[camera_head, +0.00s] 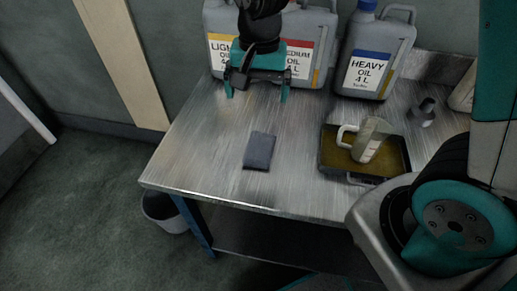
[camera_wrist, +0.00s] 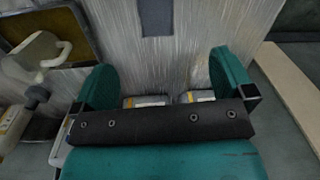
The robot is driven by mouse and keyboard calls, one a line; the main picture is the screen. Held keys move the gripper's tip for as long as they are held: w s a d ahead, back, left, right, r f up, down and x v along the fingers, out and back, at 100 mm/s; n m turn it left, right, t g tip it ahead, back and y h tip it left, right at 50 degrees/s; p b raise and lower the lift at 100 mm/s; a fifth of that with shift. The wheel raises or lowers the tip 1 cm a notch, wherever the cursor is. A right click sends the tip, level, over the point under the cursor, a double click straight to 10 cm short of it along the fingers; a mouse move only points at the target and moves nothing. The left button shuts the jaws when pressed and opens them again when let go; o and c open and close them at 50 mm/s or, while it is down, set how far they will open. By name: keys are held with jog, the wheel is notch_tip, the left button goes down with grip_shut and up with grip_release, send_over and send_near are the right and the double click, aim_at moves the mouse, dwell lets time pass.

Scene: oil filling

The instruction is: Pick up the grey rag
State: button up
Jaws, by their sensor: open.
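The grey rag (camera_head: 259,151) lies flat on the metal table (camera_head: 205,150), left of the middle. It also shows at the top edge of the wrist view (camera_wrist: 157,17), partly cut off. My gripper (camera_head: 257,92) is above the back part of the table, behind the rag and apart from it, in front of the oil cans. It is open, with its two teal fingers wide apart and nothing between them; it also shows in the wrist view (camera_wrist: 165,80).
Light (camera_head: 218,50), medium (camera_head: 300,62) and heavy (camera_head: 371,70) oil cans stand at the back. A tray (camera_head: 326,160) with a measuring jug (camera_head: 370,138) is right of the rag. A funnel (camera_head: 424,112) stands farther right. The table left of the rag is clear.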

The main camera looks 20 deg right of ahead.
notch_tip(320, 180, down, 2)
jog(key=w+f+m, duration=0.1)
jog(key=w, duration=0.1)
send_over(260, 146)
jog(key=f, duration=1)
jog(key=shift+a+f, duration=0.25)
jog(key=shift+a, duration=0.05)
jog(key=shift+d+f+p, duration=0.15)
jog(key=shift+f+p, duration=0.2)
jog(key=shift+f, duration=1.05)
jog(key=shift+d+f+p, duration=0.15)
jog(key=shift+f+p, duration=0.15)
jog(key=shift+f, duration=1.05)
jog(key=c, duration=1)
